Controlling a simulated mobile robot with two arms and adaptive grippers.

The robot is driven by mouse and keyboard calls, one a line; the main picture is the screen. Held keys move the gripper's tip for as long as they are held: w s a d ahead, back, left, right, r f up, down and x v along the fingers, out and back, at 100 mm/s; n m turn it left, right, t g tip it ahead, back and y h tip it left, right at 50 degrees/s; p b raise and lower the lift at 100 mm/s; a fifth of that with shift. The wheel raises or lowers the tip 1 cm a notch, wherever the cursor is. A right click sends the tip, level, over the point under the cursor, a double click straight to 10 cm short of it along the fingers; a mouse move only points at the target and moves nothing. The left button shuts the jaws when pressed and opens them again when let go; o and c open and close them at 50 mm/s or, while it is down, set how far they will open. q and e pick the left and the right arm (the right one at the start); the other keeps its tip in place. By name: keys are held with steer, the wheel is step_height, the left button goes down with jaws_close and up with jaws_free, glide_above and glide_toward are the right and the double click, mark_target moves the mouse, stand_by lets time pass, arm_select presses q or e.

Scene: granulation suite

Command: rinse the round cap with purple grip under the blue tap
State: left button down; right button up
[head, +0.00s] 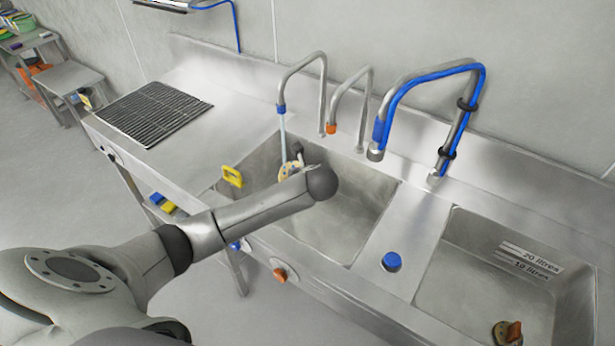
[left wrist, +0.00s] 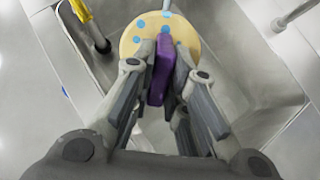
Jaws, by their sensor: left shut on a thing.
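The round cap (left wrist: 186,38) is a pale yellow disc with blue spots on its face. My left gripper (left wrist: 160,85) is shut on its purple grip (left wrist: 161,70). In the head view the cap (head: 290,169) is over the left basin, partly hidden by my arm, and my left gripper (head: 299,158) is mostly hidden too. The blue tap (head: 281,108) stands behind that basin. A thin pale-blue stream (head: 283,140) runs from its spout down to the cap; it also meets the disc in the left wrist view. My right gripper is not in view.
An orange-tipped tap (head: 331,128) and a blue-hosed spout (head: 377,150) stand right of the blue tap. A yellow item (head: 232,176) sits at the left basin's edge. The right basin (head: 470,262) holds an orange-gripped round piece (head: 507,332). A black rack (head: 153,112) lies left.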

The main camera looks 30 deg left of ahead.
mark_target(292, 163)
arm_select(q)
steer(key=shift+w+a+r, duration=0.1)
steer(key=shift+a, duration=0.2)
steer(key=shift+w+a+f, duration=0.2)
steer(key=shift+w+a, duration=0.3)
steer(key=shift+w, duration=0.15)
steer(key=w+a+b, duration=0.1)
steer(key=b, duration=0.1)
steer(key=w+a+f+b, duration=0.1)
steer(key=w+a+b, duration=0.2)
steer(key=shift+f+b, duration=0.3)
steer(key=w+a+b, duration=0.3)
steer(key=w+a, duration=0.1)
steer(key=shift+w+a+f, duration=0.3)
steer(key=shift+w+f, duration=0.1)
steer(key=shift+f, duration=0.05)
steer(key=shift+w+d, duration=0.4)
steer(key=shift+d, duration=0.05)
